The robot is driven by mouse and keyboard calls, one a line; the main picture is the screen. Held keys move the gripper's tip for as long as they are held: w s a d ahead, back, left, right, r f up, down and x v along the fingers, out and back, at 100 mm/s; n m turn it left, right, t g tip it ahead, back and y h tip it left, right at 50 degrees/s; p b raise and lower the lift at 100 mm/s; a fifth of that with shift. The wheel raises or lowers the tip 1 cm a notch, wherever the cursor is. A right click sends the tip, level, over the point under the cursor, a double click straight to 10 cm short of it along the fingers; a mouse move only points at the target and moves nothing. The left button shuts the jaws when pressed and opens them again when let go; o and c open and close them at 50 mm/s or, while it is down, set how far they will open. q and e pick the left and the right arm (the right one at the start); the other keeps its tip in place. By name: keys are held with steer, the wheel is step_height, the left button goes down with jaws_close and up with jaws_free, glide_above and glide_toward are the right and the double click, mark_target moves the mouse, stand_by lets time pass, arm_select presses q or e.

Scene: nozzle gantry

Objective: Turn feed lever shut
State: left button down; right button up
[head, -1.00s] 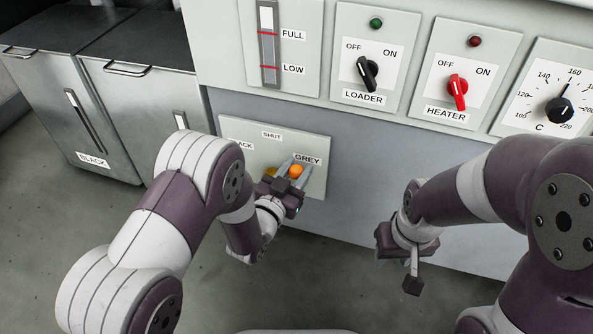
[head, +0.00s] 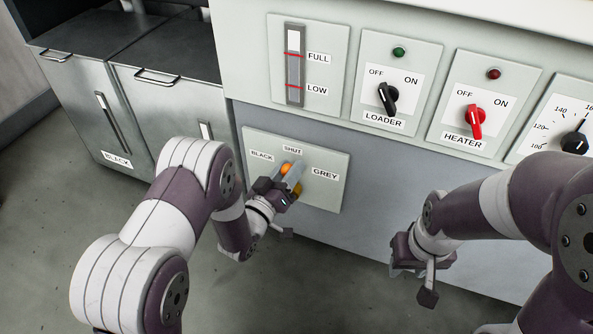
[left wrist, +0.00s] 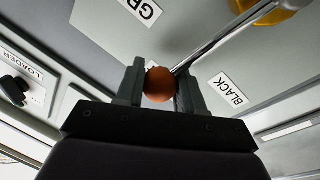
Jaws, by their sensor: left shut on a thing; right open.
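The feed lever has an orange ball knob (head: 287,169) and a yellow hub, on a pale panel (head: 325,193) marked BLACK, SHUT and GREY. In the head view the knob stands just below the SHUT label (head: 292,149), partly covered by my gripper. My left gripper (head: 288,176) is shut on the knob. In the left wrist view the knob (left wrist: 159,84) sits between both fingers, and a metal rod runs from near it toward the yellow hub (left wrist: 282,10). My right gripper (head: 415,275) is open and empty, low in front of the cabinet.
Above the panel are a level gauge (head: 295,65), the black LOADER switch (head: 388,97), the red HEATER switch (head: 474,121) and a temperature dial (head: 574,142). Metal bins (head: 85,105) stand at the left. The floor in front is clear.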

arm_select(q)
steer(key=shift+w+a+n, duration=0.1)
steer(key=shift+a+n, duration=0.3)
steer(key=shift+n, duration=0.1)
steer(key=shift+f, duration=0.1)
steer(key=c, duration=0.7)
jaws_free()
steer(key=shift+c, duration=0.2)
steer(key=shift+s+a+p, duration=0.25)
steer(key=shift+s+p, duration=0.15)
steer(key=shift+p, duration=0.05)
steer(key=p+v, duration=0.4)
steer(key=v, duration=0.7)
steer(key=shift+s, duration=0.4)
